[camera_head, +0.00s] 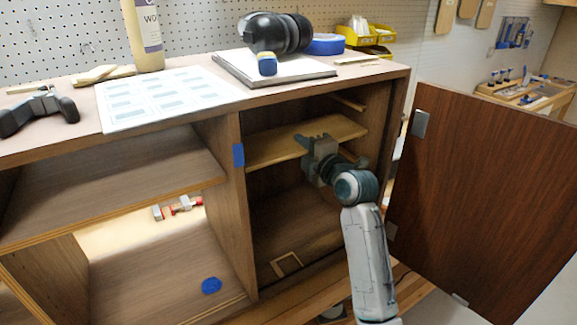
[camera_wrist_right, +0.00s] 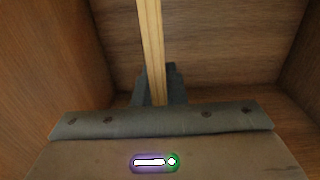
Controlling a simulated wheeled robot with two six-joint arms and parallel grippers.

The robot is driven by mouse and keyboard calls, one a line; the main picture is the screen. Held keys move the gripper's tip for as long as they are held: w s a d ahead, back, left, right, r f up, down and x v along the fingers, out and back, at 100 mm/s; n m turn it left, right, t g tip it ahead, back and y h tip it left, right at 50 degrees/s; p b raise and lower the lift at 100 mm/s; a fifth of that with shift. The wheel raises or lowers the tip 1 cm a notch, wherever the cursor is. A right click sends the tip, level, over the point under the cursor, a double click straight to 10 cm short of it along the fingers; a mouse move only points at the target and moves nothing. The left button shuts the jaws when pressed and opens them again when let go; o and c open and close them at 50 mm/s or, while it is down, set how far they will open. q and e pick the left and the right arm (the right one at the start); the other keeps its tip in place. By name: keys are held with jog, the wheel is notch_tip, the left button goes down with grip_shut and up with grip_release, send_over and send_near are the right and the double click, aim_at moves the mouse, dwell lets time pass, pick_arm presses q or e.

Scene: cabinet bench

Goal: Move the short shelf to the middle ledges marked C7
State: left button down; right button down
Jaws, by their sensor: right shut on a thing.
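The short shelf (camera_head: 272,146), a light wooden board, is inside the right compartment of the cabinet, in its upper part. My right gripper (camera_head: 318,146) is shut on the front edge of the shelf. In the right wrist view the shelf (camera_wrist_right: 150,40) shows edge-on as a pale strip between the fingers (camera_wrist_right: 158,90). A small wooden ledge (camera_head: 348,102) shows on the right wall above the shelf. Whether the shelf rests on ledges cannot be told, and no C7 mark is legible.
An open brown door (camera_head: 480,190) stands right of the compartment. The divider (camera_head: 228,190) carries blue tape (camera_head: 238,155). A small wooden frame (camera_head: 286,264) lies on the compartment floor. Ear defenders (camera_head: 272,32), a bottle (camera_head: 145,35) and a printed sheet (camera_head: 160,97) are on top.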

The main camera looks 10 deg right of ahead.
jog(key=shift+f+b, duration=0.5)
jog(key=shift+f, duration=0.05)
dwell(0.4)
jog(key=c, duration=1.1)
grip_release()
jog(key=p+v, duration=0.1)
jog(key=v, duration=1.1)
jog(key=shift+r, duration=0.15)
